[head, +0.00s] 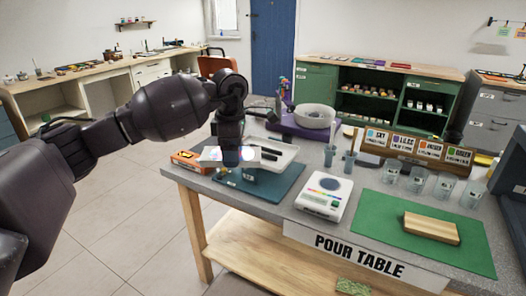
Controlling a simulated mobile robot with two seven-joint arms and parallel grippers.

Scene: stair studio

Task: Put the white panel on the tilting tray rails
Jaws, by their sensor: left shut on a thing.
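My left gripper (231,150) reaches down over the left end of the pour table and is shut on the white panel (212,154). The panel is pale and glossy, with a bright glare, and is partly hidden by the gripper. It is at the left side of the tilting tray (286,151), a white tray with dark strips, over a blue-grey mat (281,189). I cannot tell whether the panel touches the tray's rails. My right gripper is not in view.
An orange box (186,160) lies left of the panel. A white scale (323,197) stands right of the mat, then a green mat (385,222) with a wooden block (431,228). Several clear cups (416,180) stand behind.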

